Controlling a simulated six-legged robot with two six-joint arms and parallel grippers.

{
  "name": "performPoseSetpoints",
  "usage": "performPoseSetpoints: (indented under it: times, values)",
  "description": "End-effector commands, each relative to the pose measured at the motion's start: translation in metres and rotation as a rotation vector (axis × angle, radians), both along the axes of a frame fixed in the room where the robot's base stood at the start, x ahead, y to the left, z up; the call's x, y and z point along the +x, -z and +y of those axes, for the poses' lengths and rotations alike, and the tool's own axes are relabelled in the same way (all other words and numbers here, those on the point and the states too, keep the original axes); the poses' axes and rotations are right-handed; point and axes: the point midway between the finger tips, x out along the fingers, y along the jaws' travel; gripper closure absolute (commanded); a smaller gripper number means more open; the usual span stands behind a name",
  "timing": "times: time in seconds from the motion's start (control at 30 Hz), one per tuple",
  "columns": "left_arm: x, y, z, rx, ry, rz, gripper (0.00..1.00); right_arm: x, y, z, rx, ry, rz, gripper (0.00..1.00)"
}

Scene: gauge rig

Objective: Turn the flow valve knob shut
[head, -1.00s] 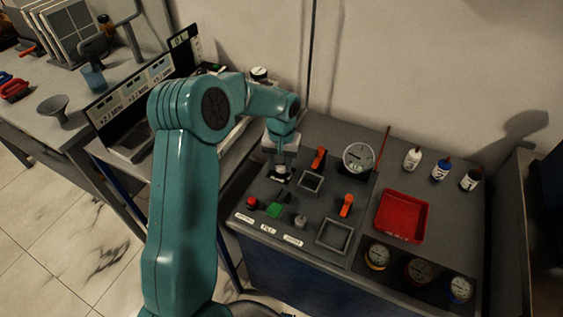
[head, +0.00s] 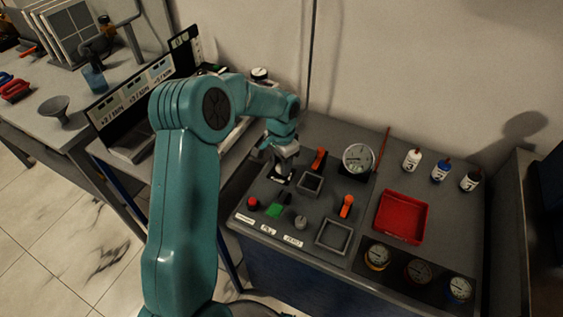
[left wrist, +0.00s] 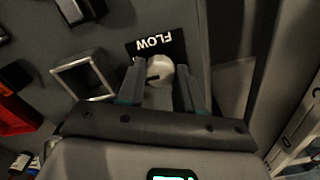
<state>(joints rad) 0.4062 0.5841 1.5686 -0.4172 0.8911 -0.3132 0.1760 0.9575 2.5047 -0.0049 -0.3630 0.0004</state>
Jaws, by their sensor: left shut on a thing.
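The flow valve knob (left wrist: 163,72) is a pale round knob with a dark pointer mark, beside a black FLOW label (left wrist: 174,46) in the left wrist view. My left gripper (left wrist: 158,80) is shut on the knob, one finger on each side of it. In the head view my left gripper (head: 281,174) points down at the back left of the dark panel (head: 262,186), and it hides the knob there. My right gripper is not in view.
A red tray (head: 402,216) and small bottles (head: 440,171) are farther right.

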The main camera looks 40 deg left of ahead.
Motion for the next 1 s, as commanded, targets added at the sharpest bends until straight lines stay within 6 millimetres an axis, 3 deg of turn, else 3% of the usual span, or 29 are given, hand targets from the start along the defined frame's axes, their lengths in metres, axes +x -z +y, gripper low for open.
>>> performPoseSetpoints:
  times: [0.53, 0.57, 0.6, 0.63, 1.0]
  values:
    - [0.0014, -0.0014, 0.0006, 0.002, 0.025, -0.005, 0.95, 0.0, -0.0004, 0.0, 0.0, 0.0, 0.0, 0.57]
    - [0.0014, -0.0014, 0.0006, 0.002, 0.025, -0.005, 0.58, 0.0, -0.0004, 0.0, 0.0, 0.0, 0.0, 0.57]
    - [0.0014, -0.0014, 0.0006, 0.002, 0.025, -0.005, 0.45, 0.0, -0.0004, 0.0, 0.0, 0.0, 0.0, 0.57]
    - [0.0013, -0.0013, 0.0005, 0.002, 0.025, -0.005, 0.39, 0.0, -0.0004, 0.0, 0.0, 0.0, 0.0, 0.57]
    - [0.001, -0.0067, 0.0003, 0.001, 0.024, -0.003, 0.39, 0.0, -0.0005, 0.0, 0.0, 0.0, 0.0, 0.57]
